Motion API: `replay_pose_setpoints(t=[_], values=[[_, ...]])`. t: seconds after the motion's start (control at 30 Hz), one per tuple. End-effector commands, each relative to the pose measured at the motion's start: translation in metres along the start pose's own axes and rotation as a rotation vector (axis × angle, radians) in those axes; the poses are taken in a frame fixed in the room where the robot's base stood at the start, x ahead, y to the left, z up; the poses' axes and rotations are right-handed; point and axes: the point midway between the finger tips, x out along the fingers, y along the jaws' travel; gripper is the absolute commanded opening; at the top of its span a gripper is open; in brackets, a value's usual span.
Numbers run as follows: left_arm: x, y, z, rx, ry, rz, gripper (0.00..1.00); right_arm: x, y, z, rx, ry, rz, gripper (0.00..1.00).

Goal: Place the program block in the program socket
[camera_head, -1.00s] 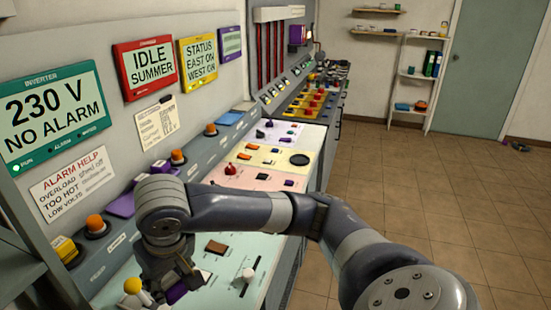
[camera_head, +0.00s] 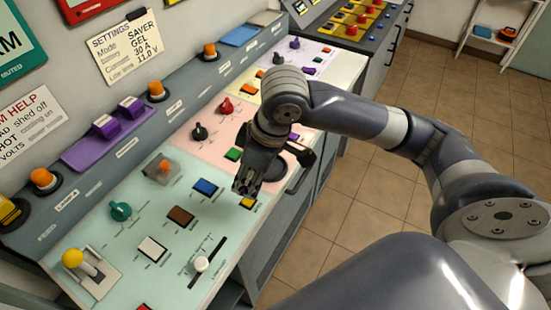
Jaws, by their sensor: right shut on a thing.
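My right gripper (camera_head: 246,188) points down over the front part of the sloped console, above the border of the pale green and pink panels. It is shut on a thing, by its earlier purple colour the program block. The block is hidden by the fingers in this view. I cannot make out the program socket with certainty. My left gripper is not in view.
On the green panel stand a yellow-knobbed lever (camera_head: 73,258), a teal knob (camera_head: 120,211), a blue button (camera_head: 205,187) and a white-knobbed slider (camera_head: 201,264). Orange buttons line the ledge, such as the near one (camera_head: 42,178). Tiled floor (camera_head: 345,215) is free at the right.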

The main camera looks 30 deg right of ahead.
Motion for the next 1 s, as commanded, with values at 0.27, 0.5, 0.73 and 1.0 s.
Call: replay_pose_setpoints(t=[0.27,0.5,0.73,1.0], values=[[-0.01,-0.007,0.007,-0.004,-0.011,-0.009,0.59,0.006,-0.032,0.002,-0.427,0.0,-0.133,0.15],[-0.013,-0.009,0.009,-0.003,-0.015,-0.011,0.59,0.008,-0.029,0.005,-0.542,-0.001,-0.167,0.15],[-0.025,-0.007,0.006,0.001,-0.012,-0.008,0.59,0.01,0.028,0.009,-0.537,-0.003,-0.166,0.15],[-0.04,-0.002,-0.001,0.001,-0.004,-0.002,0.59,0.015,0.095,0.014,-0.539,-0.001,-0.167,0.15]])
